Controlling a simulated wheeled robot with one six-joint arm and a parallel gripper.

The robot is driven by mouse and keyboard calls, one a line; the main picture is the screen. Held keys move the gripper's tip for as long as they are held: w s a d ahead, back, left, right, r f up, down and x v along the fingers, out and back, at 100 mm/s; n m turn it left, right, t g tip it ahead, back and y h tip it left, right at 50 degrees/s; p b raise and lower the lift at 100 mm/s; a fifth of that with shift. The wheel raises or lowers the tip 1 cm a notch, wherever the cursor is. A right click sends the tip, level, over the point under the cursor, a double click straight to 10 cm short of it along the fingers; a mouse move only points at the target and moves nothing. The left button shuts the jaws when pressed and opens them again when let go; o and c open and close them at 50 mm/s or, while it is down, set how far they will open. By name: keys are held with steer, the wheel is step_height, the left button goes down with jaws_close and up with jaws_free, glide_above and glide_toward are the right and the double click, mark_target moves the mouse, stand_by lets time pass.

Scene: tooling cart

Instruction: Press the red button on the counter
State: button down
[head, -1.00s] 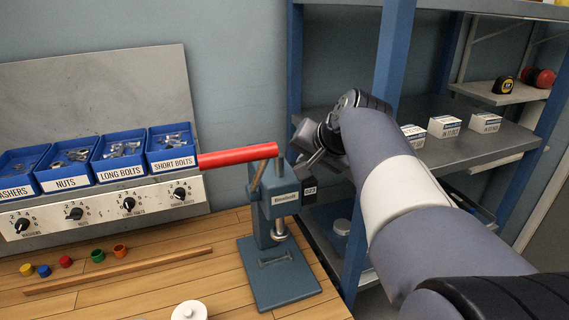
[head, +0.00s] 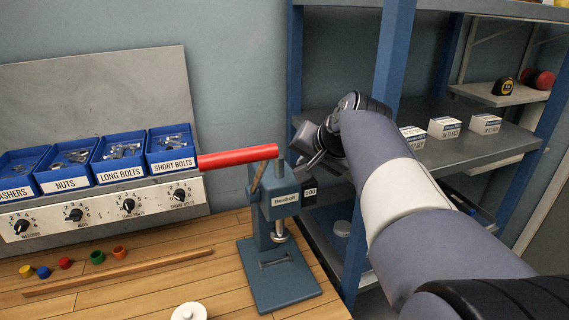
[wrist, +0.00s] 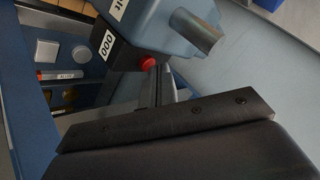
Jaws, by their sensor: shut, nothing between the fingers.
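The counter (head: 310,193) is a small black box on the right side of the blue-grey bench press. Its white display reads 000, and it also shows in the wrist view (wrist: 108,48). The red button (wrist: 148,62) is on the counter's end face in the wrist view; it is not visible in the head view. My gripper (wrist: 157,72) is shut and empty, with its narrow fingertips right by the button. I cannot tell whether they touch it. In the head view my gripper (head: 310,163) is just above and right of the counter, partly hidden by my wrist.
The press (head: 275,262) with its red lever (head: 237,157) stands on the wooden bench (head: 130,296). A blue shelf post (head: 378,130) stands close behind my arm. Blue bolt bins (head: 121,177) and several small coloured cups are on the left.

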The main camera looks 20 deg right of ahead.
steer(key=shift+r+p, duration=0.35)
steer(key=shift+r, duration=0.25)
steer(key=shift+r, duration=0.15)
step_height(320, 180, up, 5)
steer(key=p, duration=0.4)
steer(key=shift+f, duration=0.25)
stand_by(0.4)
